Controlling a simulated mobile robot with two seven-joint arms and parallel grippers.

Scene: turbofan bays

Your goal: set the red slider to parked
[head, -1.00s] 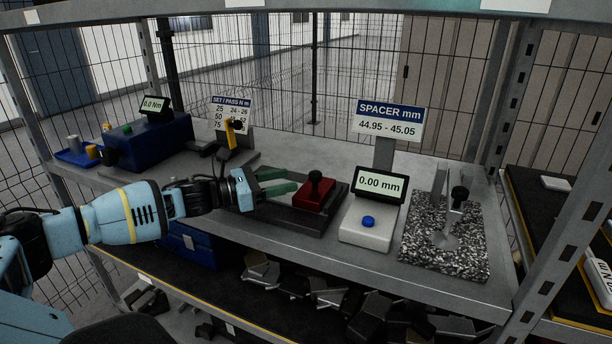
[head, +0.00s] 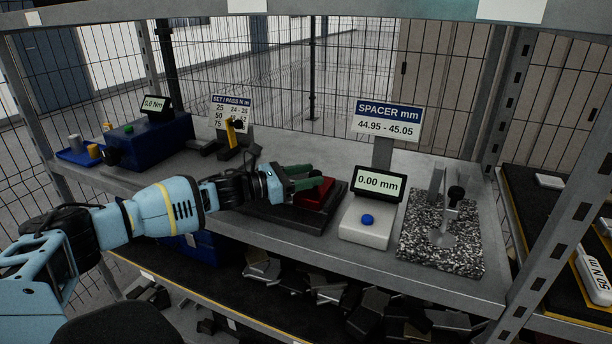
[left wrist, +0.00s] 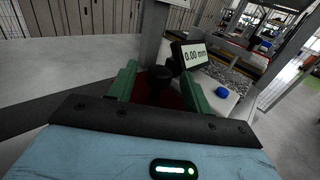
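The red slider (head: 316,196) sits on a dark base (head: 285,216) on the shelf, left of the white gauge. In the head view my left gripper (head: 308,180) is over it, and its green fingers hide the black knob. In the left wrist view the knob (left wrist: 160,76) stands between the two green fingers (left wrist: 160,88), with the red block (left wrist: 152,97) below it. The fingers are spread, with gaps beside the knob. My right gripper is not in view.
A white gauge with a 0.00 mm display (head: 377,184) and blue button stands just right of the slider. A speckled stone plate (head: 440,250) with a post is further right. A blue torque tester (head: 150,140) is at the left. A SPACER sign (head: 387,121) stands behind.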

